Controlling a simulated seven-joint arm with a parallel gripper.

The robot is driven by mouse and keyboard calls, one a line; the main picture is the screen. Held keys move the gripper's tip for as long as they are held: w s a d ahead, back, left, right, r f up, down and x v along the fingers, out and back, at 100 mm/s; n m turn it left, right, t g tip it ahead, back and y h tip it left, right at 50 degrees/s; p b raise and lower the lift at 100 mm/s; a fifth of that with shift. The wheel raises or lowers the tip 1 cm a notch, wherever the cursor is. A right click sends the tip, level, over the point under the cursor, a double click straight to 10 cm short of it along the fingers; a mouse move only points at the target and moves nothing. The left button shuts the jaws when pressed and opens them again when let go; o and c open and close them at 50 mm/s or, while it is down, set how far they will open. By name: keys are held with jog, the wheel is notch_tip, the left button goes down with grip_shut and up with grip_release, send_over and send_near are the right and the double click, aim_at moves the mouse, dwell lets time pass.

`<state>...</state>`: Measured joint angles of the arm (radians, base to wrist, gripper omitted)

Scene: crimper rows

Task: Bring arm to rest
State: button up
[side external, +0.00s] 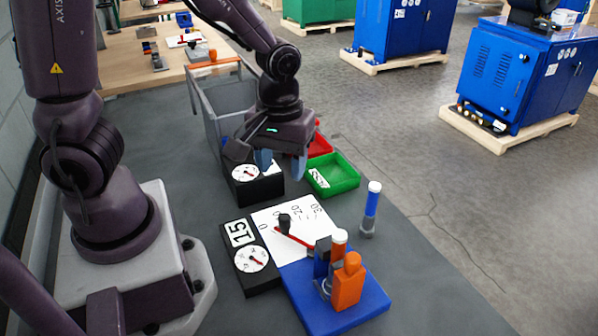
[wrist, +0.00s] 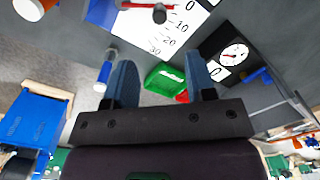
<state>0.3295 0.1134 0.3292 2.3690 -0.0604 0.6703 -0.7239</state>
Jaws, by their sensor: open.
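My gripper (side external: 282,163) hangs open and empty above the table, near the rear dial box and the green tray. Its two blue-grey fingers stand apart in the wrist view (wrist: 158,68). Below it in the side view, a crimper-like fixture has a blue base (side external: 338,305), an orange block (side external: 349,282) and a white-topped orange cylinder (side external: 339,241). A white scale plate (side external: 265,219) beside it carries a red pointer (side external: 296,239) with a black knob. The scale also shows in the wrist view (wrist: 181,22).
A black dial box marked 15 (side external: 250,281) and another dial box (side external: 262,187) stand on the table (side external: 420,300). A green tray (side external: 347,186), a red tray (side external: 320,146), a grey bin (side external: 230,98) and a blue white-capped cylinder (side external: 371,211) stand nearby. The front right table area is clear.

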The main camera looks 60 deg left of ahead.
jog(key=s+r+m+t, duration=0.2)
jog(key=s+r+m, duration=0.1)
jog(key=r, duration=0.4)
jog(key=s+r+m+t, duration=0.3)
jog(key=s+r+m, duration=0.1)
jog(key=r, duration=0.4)
jog(key=shift+a+r+m+t, duration=0.2)
jog(key=shift+r+m+t, duration=0.1)
jog(key=shift+m, duration=0.6)
